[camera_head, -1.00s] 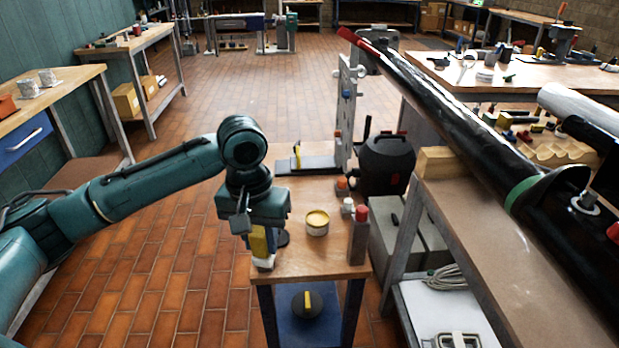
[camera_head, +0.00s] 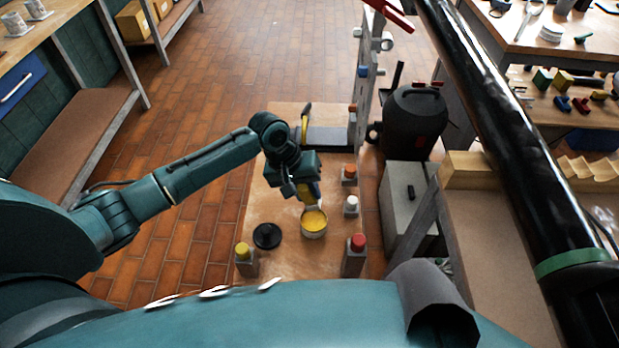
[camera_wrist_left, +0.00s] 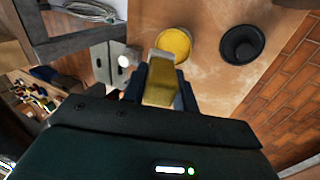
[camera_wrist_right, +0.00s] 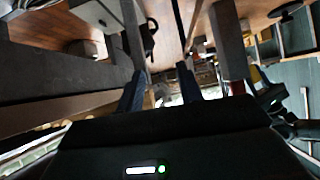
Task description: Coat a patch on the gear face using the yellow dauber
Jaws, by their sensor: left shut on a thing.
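My left gripper (camera_head: 306,185) is shut on the yellow dauber (camera_head: 310,197), which points down at the tin of yellow paste (camera_head: 314,224) on the small wooden table. In the left wrist view the dauber (camera_wrist_left: 160,78) sits between the fingers, its pale tip overlapping the near rim of the tin (camera_wrist_left: 174,42). I cannot tell whether the tip touches the paste. My right gripper (camera_wrist_right: 160,92) shows only in its own wrist view, its fingers apart with nothing visible between them. I cannot make out the gear face.
White (camera_head: 351,206) and orange-topped (camera_head: 349,174) pieces stand to the right.

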